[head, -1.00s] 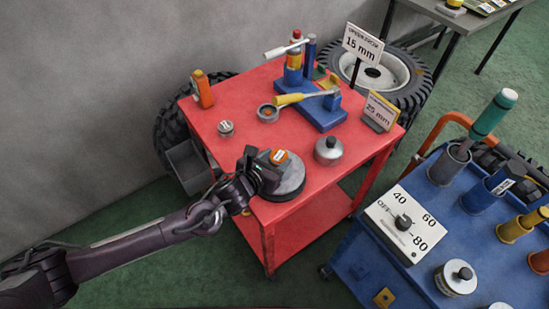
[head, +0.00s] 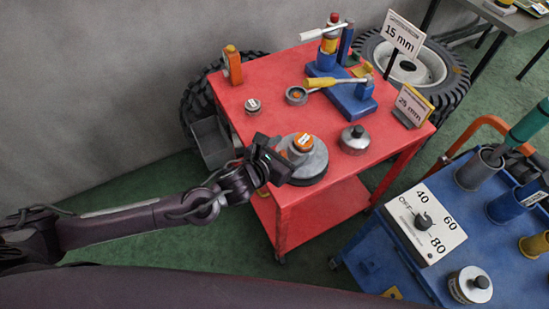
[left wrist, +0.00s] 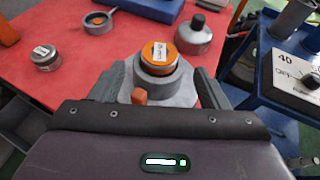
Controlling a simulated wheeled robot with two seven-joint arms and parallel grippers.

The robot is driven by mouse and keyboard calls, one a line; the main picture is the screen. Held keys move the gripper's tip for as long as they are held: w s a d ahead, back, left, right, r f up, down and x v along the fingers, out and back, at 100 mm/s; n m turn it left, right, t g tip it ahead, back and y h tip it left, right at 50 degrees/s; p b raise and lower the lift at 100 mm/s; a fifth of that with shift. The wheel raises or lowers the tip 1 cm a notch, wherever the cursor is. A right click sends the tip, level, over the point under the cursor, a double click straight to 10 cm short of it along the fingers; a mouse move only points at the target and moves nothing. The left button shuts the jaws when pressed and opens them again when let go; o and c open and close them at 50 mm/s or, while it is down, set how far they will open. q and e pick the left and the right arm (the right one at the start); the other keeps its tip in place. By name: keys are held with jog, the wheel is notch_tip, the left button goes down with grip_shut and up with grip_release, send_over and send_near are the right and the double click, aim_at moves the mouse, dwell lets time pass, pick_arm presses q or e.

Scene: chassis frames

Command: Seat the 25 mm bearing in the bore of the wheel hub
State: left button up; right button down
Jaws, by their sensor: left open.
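The grey wheel hub (head: 313,172) sits on the red cart top near its front edge; it also shows in the left wrist view (left wrist: 178,92). An orange-topped round piece with a white label (head: 303,142), apparently a bearing, is on the hub's raised centre; it looks level in the left wrist view (left wrist: 159,55). I cannot tell how deep it sits. My left gripper (head: 274,160) is open and empty, beside the hub's left side. Its fingers show either side of the hub in the left wrist view. My right gripper is not in view.
On the red cart (head: 265,70) are a small labelled round part (head: 253,106), a grey ring (head: 296,95), a blue press (head: 345,98) with a yellow-handled tool, a metal pot (head: 354,139) and size signs (head: 403,33). A blue cart (head: 380,258) stands at right.

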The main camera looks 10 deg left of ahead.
pick_arm(q)
jog(key=b+v, duration=0.1)
jog(key=v, duration=0.5)
jog(key=shift+s, duration=0.25)
jog(key=shift+a, duration=0.1)
